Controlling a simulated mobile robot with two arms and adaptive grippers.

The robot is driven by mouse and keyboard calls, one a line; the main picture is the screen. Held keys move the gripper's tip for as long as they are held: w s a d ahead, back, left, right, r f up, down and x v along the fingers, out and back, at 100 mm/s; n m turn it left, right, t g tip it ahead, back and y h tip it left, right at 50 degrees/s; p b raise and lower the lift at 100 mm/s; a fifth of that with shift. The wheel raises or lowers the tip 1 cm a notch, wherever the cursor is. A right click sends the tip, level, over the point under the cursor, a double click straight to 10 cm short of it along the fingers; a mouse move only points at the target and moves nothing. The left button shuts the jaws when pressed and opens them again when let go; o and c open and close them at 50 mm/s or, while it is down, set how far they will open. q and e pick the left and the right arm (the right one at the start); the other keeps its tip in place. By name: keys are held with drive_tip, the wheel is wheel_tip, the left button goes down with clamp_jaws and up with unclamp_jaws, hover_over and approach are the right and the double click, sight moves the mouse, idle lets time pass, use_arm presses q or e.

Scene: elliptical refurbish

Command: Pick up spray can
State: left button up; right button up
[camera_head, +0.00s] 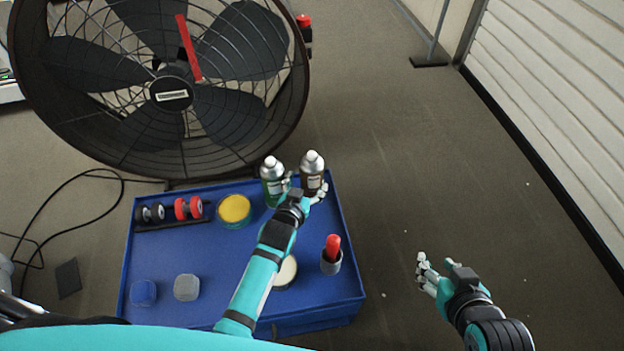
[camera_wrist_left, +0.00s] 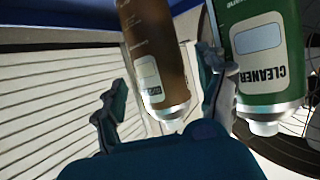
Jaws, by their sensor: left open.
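Two spray cans with pale caps stand side by side at the far right part of the blue cart top. The green can (camera_head: 271,187) is on the left and the brown can (camera_head: 312,177) on the right. My left gripper (camera_head: 308,192) is open at the near side of the brown can. In the left wrist view the brown can (camera_wrist_left: 155,55) appears between the spread fingers (camera_wrist_left: 165,92). The green can (camera_wrist_left: 265,60), labelled "CLEANER", is just outside the right finger. Contact cannot be told. My right gripper (camera_head: 436,272) is open and empty, right of the cart.
The blue cart top (camera_head: 225,262) also holds a yellow-topped tin (camera_head: 234,209), red-ended rollers (camera_head: 188,207), a cup with a red item (camera_head: 331,257), a round pale lid (camera_head: 286,272) and small containers (camera_head: 187,287). A large fan (camera_head: 170,95) stands behind. Floor at right is clear.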

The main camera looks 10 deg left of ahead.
sight(309, 183)
use_arm(q)
drive_tip(key=b+x, duration=0.1)
drive_tip(key=x, duration=0.3)
drive_tip(key=shift+d+f+b, duration=0.1)
drive_tip(key=shift+f+b, duration=0.05)
drive_tip(key=shift+b, duration=0.25)
drive_tip(key=shift+w, duration=0.1)
use_arm(e)
drive_tip(key=w+a+r+t+y, duration=0.1)
drive_tip(key=w+a+r+t, duration=0.1)
drive_tip(key=w+r+t, duration=0.3)
wheel_tip(309, 183, up, 2)
drive_tip(key=shift+w+a+r+t+y, duration=0.25)
drive_tip(key=shift+w+a+t+y, duration=0.05)
drive_tip(key=shift+y, duration=0.1)
use_arm(q)
drive_tip(key=shift+c, duration=0.4)
drive_tip(key=c, duration=0.9)
drive_tip(key=shift+c, duration=0.4)
drive_tip(key=shift+r, duration=0.25)
use_arm(e)
drive_tip(key=shift+f, duration=0.1)
